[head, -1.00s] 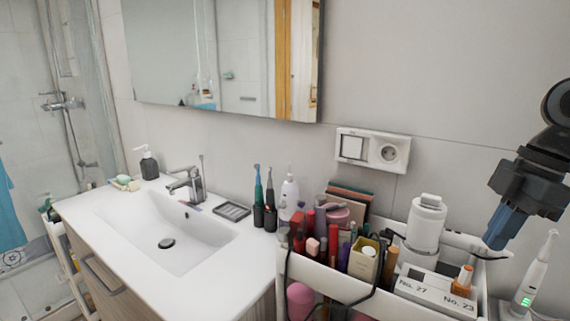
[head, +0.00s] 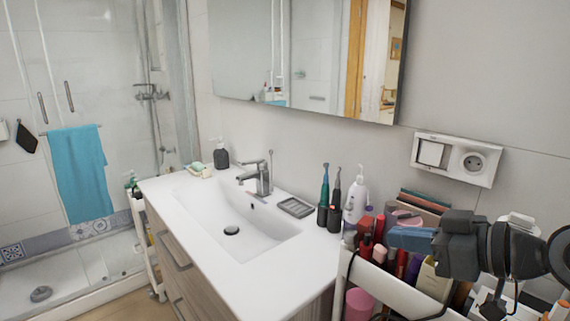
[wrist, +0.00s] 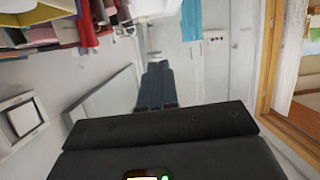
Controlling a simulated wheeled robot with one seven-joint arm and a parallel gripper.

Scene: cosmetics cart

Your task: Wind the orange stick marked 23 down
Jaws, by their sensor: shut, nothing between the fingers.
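The orange stick (head: 559,311) shows only in part at the bottom right corner of the head view. Its number and its holder are hidden or out of frame. My gripper (head: 392,238) is shut and empty, with its blue fingers pointing left above the cosmetics in the cart. It is well to the left of the stick and higher in the picture. In the wrist view my gripper (wrist: 158,66) has its fingers together with nothing between them. The stick cannot be made out there.
The white cart (head: 408,291) is crowded with upright cosmetics, partly behind my arm. Toothbrushes (head: 325,185) and a white bottle (head: 355,195) stand left of it by the sink (head: 215,226). The wall socket (head: 472,163) is above. Red cosmetics (wrist: 88,28) show in the wrist view.

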